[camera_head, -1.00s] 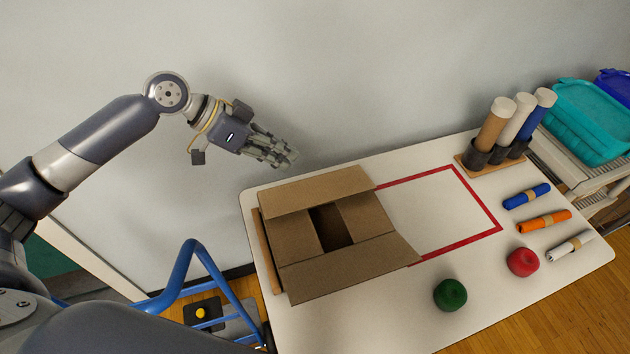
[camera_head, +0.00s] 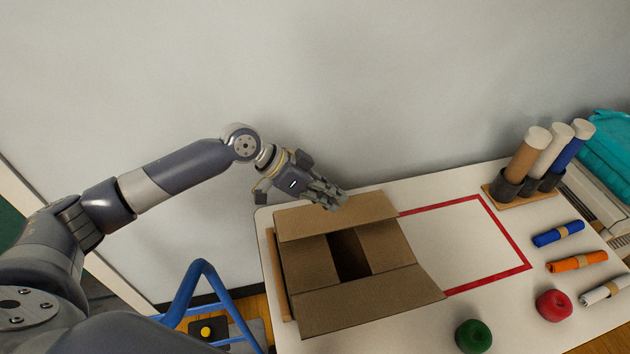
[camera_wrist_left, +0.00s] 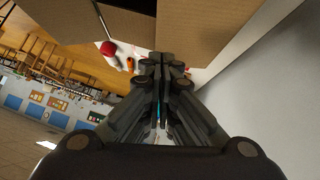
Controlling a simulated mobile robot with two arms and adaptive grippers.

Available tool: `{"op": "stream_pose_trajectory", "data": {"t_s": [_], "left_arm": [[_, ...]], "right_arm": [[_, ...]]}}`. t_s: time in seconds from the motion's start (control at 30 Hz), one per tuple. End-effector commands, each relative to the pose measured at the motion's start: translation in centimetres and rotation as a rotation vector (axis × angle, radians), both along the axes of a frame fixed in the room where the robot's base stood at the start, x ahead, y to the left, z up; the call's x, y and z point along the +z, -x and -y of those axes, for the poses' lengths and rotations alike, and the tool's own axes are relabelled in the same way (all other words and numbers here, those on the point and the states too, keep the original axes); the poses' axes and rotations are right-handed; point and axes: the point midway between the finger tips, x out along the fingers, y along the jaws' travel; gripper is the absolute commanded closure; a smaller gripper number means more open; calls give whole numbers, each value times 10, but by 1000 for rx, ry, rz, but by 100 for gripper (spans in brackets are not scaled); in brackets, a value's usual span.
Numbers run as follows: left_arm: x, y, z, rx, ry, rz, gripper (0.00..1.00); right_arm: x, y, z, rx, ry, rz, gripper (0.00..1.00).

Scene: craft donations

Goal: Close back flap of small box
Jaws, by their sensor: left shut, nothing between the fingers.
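The small box (camera_head: 385,258) is a brown cardboard box on the white table. Its two side flaps are folded inward, with a dark gap between them. The back flap (camera_head: 338,217) stands out along the wall side, and the front flap (camera_head: 370,300) spreads out toward the near side. My left gripper (camera_head: 333,202) is shut and empty, at the back flap's far edge; I cannot tell whether it touches. In the left wrist view, the shut fingers (camera_wrist_left: 165,66) point at brown cardboard (camera_wrist_left: 210,28). My right gripper is not in view.
A red tape outline (camera_head: 510,232) lies right of the box. Beyond it are tubes in a holder (camera_head: 522,185), rolled bundles (camera_head: 576,261), and a red ball (camera_head: 553,305). A green ball (camera_head: 473,336) lies near the front edge. The wall is close behind the table.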

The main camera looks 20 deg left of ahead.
Motion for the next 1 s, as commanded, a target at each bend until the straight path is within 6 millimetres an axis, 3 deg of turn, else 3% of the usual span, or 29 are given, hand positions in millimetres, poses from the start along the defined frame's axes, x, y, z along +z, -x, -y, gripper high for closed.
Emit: {"op": "stream_pose_trajectory", "data": {"t_s": [0.07,0.2,0.4,0.8,1.0], "left_arm": [[-8,-4,12,0,2,-2,100],[-31,2,13,3,-2,-4,100],[-47,4,15,1,-1,-1,100],[-51,5,15,1,0,0,100],[-71,13,21,0,0,-2,100]], "right_arm": [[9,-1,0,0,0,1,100],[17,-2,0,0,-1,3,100],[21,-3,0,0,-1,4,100],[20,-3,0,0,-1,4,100],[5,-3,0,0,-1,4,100]]}}
